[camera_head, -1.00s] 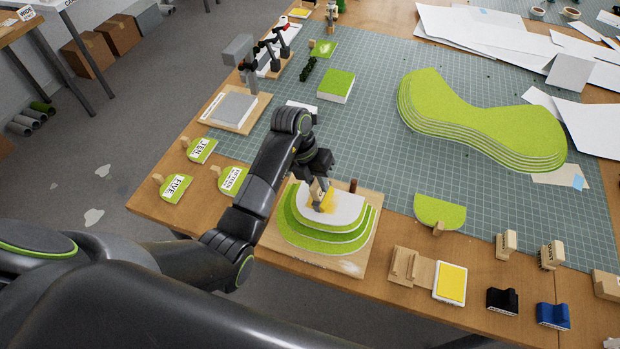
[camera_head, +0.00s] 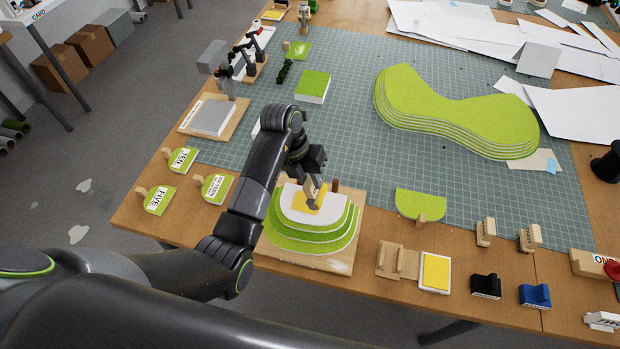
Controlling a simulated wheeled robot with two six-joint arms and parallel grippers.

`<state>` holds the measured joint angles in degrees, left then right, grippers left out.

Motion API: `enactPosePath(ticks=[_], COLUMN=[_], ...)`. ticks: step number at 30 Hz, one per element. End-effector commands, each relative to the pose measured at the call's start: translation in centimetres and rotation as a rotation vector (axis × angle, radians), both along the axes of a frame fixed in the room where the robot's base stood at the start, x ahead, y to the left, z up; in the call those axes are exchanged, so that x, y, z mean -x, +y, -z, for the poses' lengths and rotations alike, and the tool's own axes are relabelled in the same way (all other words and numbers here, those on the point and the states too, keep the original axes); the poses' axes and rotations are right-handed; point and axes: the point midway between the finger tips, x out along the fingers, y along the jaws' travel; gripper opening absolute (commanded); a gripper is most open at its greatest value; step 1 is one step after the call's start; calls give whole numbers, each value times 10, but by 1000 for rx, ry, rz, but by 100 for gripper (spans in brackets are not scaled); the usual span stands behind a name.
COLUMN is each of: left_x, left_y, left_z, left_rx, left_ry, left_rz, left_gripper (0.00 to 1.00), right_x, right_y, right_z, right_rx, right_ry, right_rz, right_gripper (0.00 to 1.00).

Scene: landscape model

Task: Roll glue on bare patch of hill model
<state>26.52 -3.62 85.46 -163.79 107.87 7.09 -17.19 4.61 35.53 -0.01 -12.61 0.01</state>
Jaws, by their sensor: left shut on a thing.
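The hill model (camera_head: 312,238) stands on a wooden base board near the table's front edge. It has stepped layers with green sides and a white bare patch (camera_head: 335,205) on top. A yellow glue area (camera_head: 300,203) covers part of the patch. My left gripper (camera_head: 313,196) is over the hilltop, shut on the wooden handle of a glue roller (camera_head: 314,187). The roller's lower end is at the yellow area; whether it touches is hard to tell. A yellow glue pad (camera_head: 436,272) lies right of the hill, beside a wooden rest (camera_head: 391,259). My right gripper is not in view.
A green half-round piece (camera_head: 421,204) lies right of the hill. Black (camera_head: 486,285) and blue (camera_head: 535,295) blocks sit near the front edge. Labelled green tags (camera_head: 158,200) lie at left. A large green layered hill (camera_head: 455,115) stands behind.

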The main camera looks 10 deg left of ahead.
Motion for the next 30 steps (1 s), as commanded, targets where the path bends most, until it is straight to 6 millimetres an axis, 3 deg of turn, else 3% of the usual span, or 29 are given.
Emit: enactPosePath(ticks=[1,13,30], left_x=[0,0,0], left_y=[0,0,0], left_z=[-11,-50,-51], left_rx=[0,0,0], left_ry=[-1,0,0], left_rz=[0,0,0], left_gripper=[0,0,0], right_x=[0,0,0], right_y=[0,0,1], right_z=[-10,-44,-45], right_rx=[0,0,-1], right_ry=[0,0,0], right_rz=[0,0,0], right_gripper=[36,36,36])
